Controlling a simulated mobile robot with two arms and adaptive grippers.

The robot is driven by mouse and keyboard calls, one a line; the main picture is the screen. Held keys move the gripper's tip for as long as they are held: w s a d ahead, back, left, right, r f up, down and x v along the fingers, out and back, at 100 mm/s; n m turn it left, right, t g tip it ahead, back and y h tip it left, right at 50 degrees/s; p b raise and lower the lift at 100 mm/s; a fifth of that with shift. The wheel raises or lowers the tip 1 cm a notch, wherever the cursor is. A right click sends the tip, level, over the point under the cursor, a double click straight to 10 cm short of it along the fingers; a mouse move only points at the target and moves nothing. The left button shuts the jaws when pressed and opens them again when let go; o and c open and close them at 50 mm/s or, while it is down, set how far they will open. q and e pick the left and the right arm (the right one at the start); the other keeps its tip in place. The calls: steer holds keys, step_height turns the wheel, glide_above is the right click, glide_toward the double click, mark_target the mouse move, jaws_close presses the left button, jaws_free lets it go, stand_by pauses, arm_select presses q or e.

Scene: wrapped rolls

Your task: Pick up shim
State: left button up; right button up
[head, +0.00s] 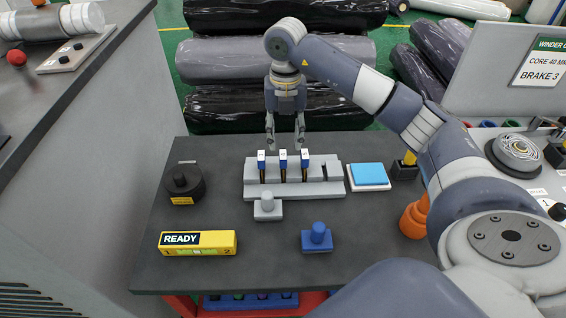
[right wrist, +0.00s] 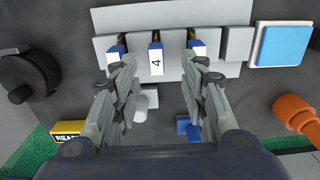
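Three shims with blue and white tops stand in a row in a light grey slotted rack (head: 325,187): a left one (head: 262,166), a middle one (head: 283,166) and a right one (head: 304,166). My right gripper (head: 285,143) points down at the rack's far side, its fingers apart and empty. In the right wrist view the open gripper (right wrist: 158,78) has the middle shim (right wrist: 156,58), marked 4, between its fingers in the picture, apart from both. The other two tops are partly hidden by the fingers. My left gripper is not in view.
Around the rack are a black round weight (head: 184,184), a blue pad (head: 368,173), a grey knobbed block (head: 267,207), a blue knobbed block (head: 317,238), a yellow READY box (head: 198,243) and an orange object (head: 415,218). The front middle of the dark table (head: 270,268) is clear.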

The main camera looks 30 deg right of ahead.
mark_target(283, 155)
steer(key=shift+f, duration=1.15)
steer(key=f, duration=0.1)
steer(key=f+p, duration=0.2)
steer(key=shift+a+f, duration=0.25)
steer(key=shift+a, duration=0.05)
steer(key=shift+f, duration=0.6)
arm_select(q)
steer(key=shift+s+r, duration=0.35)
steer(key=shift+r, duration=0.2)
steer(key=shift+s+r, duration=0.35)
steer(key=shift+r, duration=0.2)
arm_select(e)
jaws_close()
